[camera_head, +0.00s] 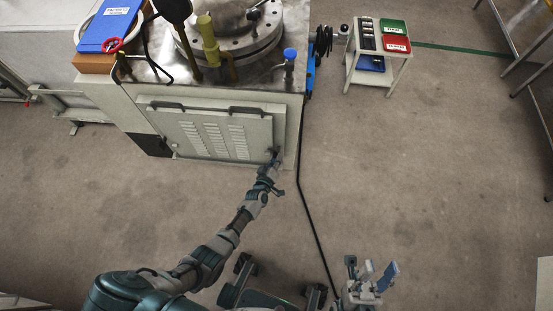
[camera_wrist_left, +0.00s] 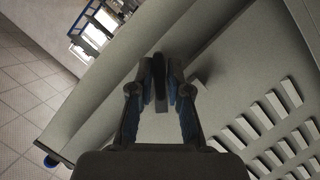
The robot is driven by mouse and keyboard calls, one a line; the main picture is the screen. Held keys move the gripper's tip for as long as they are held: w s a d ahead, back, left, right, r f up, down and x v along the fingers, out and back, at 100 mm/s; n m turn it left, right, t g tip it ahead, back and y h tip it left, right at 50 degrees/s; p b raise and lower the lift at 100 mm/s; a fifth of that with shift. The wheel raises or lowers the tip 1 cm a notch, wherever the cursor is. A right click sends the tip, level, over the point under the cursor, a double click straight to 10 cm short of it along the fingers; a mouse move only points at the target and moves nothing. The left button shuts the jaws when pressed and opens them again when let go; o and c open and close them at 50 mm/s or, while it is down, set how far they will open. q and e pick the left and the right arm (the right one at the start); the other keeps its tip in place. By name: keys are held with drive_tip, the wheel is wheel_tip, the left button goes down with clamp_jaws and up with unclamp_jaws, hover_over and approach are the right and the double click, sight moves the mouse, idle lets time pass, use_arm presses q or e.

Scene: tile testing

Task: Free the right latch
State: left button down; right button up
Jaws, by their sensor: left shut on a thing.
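The right latch (camera_wrist_left: 160,84) is a dark upright piece on the vented cabinet panel (camera_head: 205,134). In the wrist view it stands between the fingertips of my left gripper (camera_wrist_left: 162,78), which is shut on it. In the head view my left gripper (camera_head: 273,161) reaches the right edge of the panel and mostly hides the latch.
A cable (camera_head: 310,213) runs over the floor right of the cabinet. A small cart (camera_head: 376,76) with green and red bins stands at the back right. Floor (camera_head: 420,180) on the right is clear.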

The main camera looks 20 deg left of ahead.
use_arm(q)
drive_tip(key=shift+a, duration=0.1)
idle(0.4)
drive_tip(key=c, duration=1.2)
unclamp_jaws()
drive_tip(key=shift+w, duration=0.1)
drive_tip(key=shift+c, duration=0.2)
drive_tip(key=v, duration=1.2)
